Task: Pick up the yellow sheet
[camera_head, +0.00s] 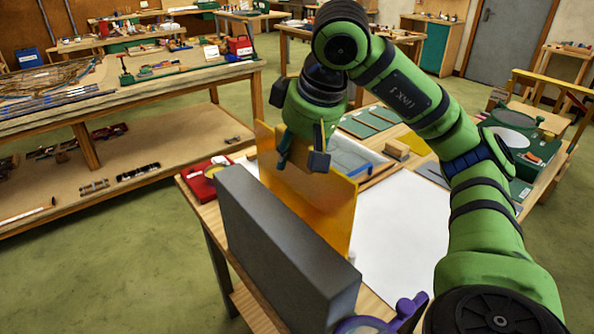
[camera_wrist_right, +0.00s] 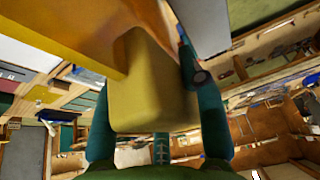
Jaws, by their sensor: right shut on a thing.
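The yellow sheet (camera_head: 325,208) is a translucent amber pane, standing roughly upright in the head view. My right gripper (camera_head: 304,160) is shut at its upper part, with dark fingertips around it. The grey block hides the sheet's lower left part, so I cannot tell whether its bottom edge touches the table. In the right wrist view the amber sheet (camera_wrist_right: 60,38) runs across the upper left, and a blunt yellow block shape (camera_wrist_right: 155,88) lies between the teal fingers of my right gripper (camera_wrist_right: 150,110). My left gripper is not in view.
A large grey block (camera_head: 270,245) stands close in front of the sheet. A white paper (camera_head: 405,230) lies on the worktable to the right. Behind are green sheets (camera_head: 365,123), a small wooden block (camera_head: 397,149) and a red item (camera_head: 203,178) at the left edge.

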